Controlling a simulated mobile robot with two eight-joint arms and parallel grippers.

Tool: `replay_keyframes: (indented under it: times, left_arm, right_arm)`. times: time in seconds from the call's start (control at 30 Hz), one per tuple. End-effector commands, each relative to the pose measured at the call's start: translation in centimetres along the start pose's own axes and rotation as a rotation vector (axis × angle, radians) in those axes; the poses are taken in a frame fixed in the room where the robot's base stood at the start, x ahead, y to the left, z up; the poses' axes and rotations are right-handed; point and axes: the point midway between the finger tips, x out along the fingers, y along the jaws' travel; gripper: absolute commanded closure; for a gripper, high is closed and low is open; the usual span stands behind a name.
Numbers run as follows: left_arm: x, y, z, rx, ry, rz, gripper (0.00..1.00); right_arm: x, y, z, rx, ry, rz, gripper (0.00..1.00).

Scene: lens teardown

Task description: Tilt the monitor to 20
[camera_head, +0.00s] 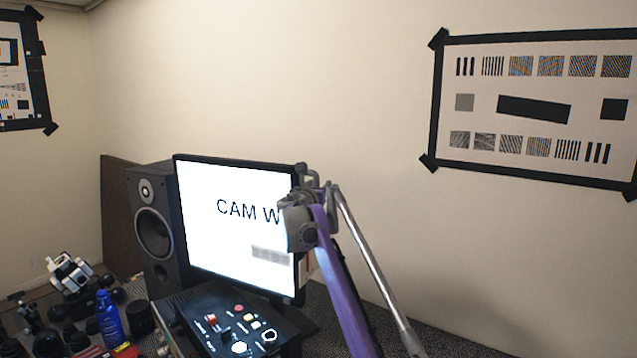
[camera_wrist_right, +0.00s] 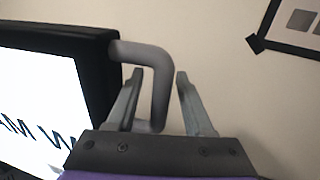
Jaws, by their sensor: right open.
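The monitor (camera_head: 235,215) stands on the desk with a lit white screen showing the letters "CAM W". Its dark frame (camera_wrist_right: 95,45) is at the left of the right wrist view. A grey bent handle (camera_wrist_right: 145,51) comes off the monitor's right edge near the top. My right gripper (camera_wrist_right: 160,75) is open, with one finger on each side of the handle's downward part. Whether either finger touches the handle is unclear. In the head view my right gripper (camera_head: 314,190) is at the monitor's upper right edge and hides part of the screen. My left gripper is not in view.
A black speaker (camera_head: 154,230) stands left of the monitor. A control box with buttons and knobs (camera_head: 235,325) sits in front of it. A blue bottle (camera_head: 109,318) and several dark items crowd the lower left. The wall to the right is clear except for a test chart (camera_head: 535,110).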

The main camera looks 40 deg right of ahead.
Motion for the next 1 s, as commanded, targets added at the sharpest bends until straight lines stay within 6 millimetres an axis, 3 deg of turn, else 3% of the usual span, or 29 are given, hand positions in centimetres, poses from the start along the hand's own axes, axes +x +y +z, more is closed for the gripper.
replay_keyframes:
  times: [0.37, 0.67, 1.0]
  left_arm:
    - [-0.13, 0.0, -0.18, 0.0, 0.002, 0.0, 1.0]
    - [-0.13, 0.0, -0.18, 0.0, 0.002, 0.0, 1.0]
    - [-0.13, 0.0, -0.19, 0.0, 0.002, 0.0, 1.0]
  right_arm:
    - [0.58, -0.03, -0.11, 0.0, 0.0, 0.0, 0.48]
    - [0.57, -0.03, -0.09, 0.0, 0.0, 0.0, 1.0]
    - [0.56, -0.03, -0.08, 0.0, 0.0, 0.0, 1.0]
